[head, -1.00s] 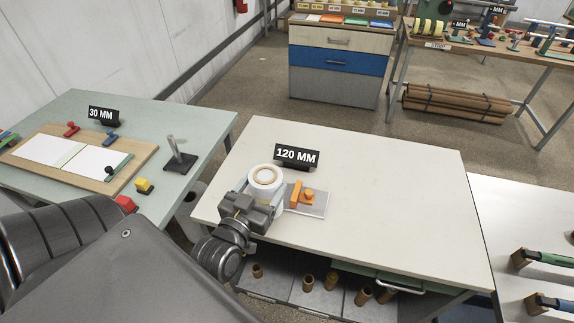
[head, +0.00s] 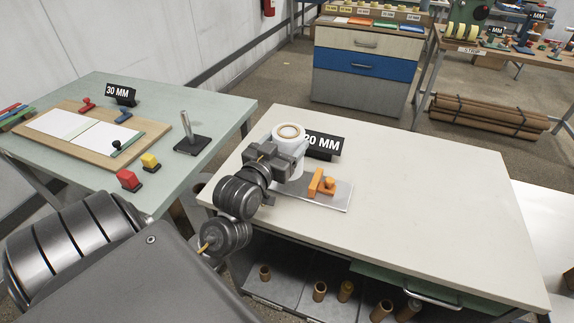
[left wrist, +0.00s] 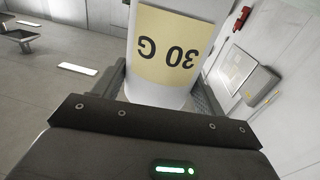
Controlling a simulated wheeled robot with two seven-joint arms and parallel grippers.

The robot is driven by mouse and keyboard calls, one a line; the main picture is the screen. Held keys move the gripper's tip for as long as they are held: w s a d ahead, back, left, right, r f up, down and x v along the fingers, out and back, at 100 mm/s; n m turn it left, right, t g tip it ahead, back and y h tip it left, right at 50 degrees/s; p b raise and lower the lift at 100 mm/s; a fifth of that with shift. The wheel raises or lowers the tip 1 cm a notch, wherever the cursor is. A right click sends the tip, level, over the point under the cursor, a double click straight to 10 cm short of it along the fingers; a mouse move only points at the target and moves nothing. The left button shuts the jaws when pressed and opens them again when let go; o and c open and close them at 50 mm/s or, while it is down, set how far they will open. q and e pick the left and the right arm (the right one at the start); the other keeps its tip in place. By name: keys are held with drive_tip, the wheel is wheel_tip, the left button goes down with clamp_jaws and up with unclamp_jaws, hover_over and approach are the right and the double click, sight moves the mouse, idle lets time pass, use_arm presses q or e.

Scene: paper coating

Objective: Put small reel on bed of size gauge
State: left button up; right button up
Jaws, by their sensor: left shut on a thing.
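The small reel (head: 289,140) is a white roll with a brown core ring. A yellow "30 G" label shows on it, upside down, in the left wrist view (left wrist: 170,45). My left gripper (head: 283,163) is shut on the reel, which is upright and appears raised above the white table. The size gauge (head: 338,196) is a flat metal plate with orange blocks (head: 320,184), just right of and below the reel in the head view. Part of the plate is hidden by my gripper. My right gripper is not in view.
A black "120 MM" sign (head: 324,144) stands behind the gauge, partly hidden by the reel. The white table (head: 430,200) is clear to the right. The left table (head: 75,90) holds a paper board, a metal post stand and red and yellow blocks.

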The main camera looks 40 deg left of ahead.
use_arm(q)
drive_tip(key=w+f, duration=0.1)
drive_tip(key=a+f, duration=0.1)
drive_tip(key=w+f, duration=0.1)
drive_tip(key=shift+w+a+f, duration=0.35)
drive_tip(key=shift+a+f, duration=0.05)
wheel_tip(320, 180, down, 3)
drive_tip(key=shift+w+a+f, duration=0.15)
drive_tip(key=shift+f, duration=0.05)
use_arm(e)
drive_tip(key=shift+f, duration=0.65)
use_arm(q)
drive_tip(key=shift+f, duration=0.15)
drive_tip(key=o, duration=1.2)
